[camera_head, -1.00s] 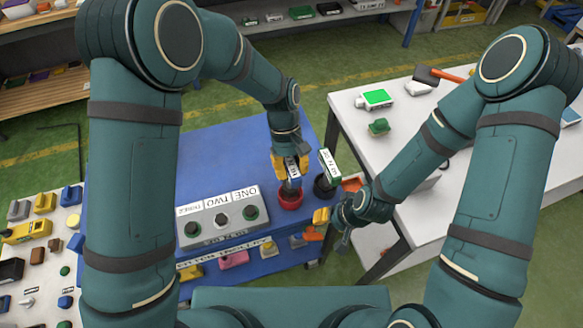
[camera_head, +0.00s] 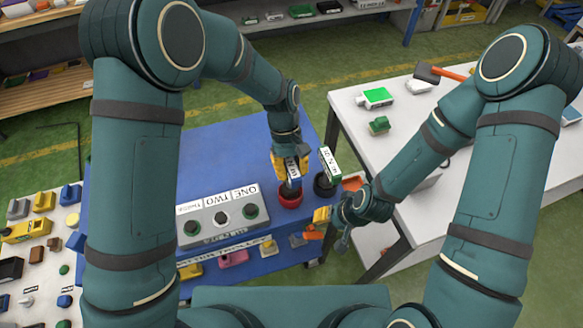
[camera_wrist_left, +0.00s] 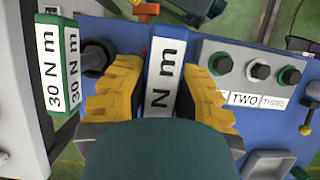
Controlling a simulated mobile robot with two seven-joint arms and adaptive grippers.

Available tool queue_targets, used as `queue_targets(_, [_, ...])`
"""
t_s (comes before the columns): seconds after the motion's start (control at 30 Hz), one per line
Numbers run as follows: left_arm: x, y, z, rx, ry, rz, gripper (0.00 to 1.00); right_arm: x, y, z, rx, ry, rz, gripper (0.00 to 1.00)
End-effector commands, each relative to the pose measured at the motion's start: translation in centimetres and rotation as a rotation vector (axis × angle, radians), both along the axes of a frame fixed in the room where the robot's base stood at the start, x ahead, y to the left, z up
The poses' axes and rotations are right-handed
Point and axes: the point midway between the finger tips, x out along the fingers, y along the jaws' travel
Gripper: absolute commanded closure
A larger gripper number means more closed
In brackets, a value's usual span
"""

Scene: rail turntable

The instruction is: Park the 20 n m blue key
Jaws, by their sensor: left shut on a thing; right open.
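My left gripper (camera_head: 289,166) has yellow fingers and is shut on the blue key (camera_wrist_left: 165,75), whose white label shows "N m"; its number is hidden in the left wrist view. In the head view the key stands roughly upright over the red round holder (camera_head: 290,201). Its lower end appears at or inside the ring; I cannot tell how deep. A green key (camera_head: 329,163) stands in the black round holder (camera_head: 323,188) to the right; it reads "30 N m" in the left wrist view (camera_wrist_left: 62,65). My right gripper (camera_head: 320,222) is open near the blue table's right edge.
A grey panel (camera_head: 205,211) with several round knobs and ONE, TWO labels stands left of the holders. The white table (camera_head: 428,122) at right carries a green block (camera_head: 379,125) and a hammer (camera_head: 437,75).

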Motion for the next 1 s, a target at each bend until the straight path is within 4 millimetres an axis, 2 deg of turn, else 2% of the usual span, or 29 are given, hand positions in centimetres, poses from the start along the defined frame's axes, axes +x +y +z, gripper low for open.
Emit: queue_targets(1.0, [0.0,0.0,-2.3,0.0,0.0,0.0,1.0,0.0,0.0,-1.5,0.0,0.0,0.0,0.53])
